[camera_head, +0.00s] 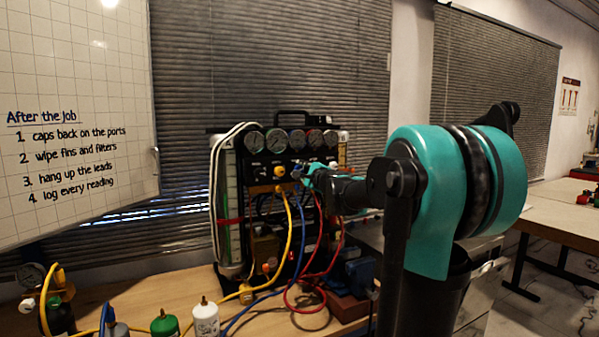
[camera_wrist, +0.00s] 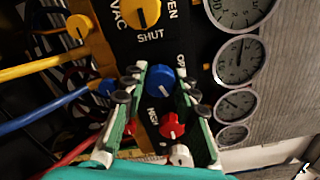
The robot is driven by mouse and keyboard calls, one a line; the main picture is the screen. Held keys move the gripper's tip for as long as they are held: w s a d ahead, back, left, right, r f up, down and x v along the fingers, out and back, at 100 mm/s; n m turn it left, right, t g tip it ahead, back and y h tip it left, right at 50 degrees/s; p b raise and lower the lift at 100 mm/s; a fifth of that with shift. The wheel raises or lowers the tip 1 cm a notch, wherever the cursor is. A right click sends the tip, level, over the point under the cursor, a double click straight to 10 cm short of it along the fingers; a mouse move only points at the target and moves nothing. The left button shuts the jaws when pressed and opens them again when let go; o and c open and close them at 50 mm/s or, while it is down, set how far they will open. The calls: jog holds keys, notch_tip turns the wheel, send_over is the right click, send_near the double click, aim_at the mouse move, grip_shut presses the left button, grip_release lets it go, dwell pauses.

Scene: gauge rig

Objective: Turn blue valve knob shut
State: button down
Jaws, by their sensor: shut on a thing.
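The blue valve knob (camera_wrist: 160,82) sits on the black panel of the gauge rig (camera_head: 270,143). In the wrist view my gripper (camera_wrist: 160,75) has one finger on each side of the knob and is shut on it. A pale mark shows on the knob's face, but its exact setting is hard to read. Lettering beside it is partly covered by my fingers. In the head view my gripper (camera_head: 306,174) reaches the panel from the right, below the gauges, and hides the knob.
A yellow knob (camera_wrist: 141,12) and a red knob (camera_wrist: 172,126) flank the blue one. Round gauges (camera_wrist: 239,59) line the panel. Yellow (camera_head: 287,240), blue (camera_head: 298,232) and red hoses (camera_head: 335,243) hang in front. Small bottles (camera_head: 206,318) stand on the wooden bench.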

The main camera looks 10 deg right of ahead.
jog(key=shift+m, duration=1.9)
jog(key=c, duration=1.2)
grip_release()
jog(key=shift+o, duration=0.2)
jog(key=v, duration=1.2)
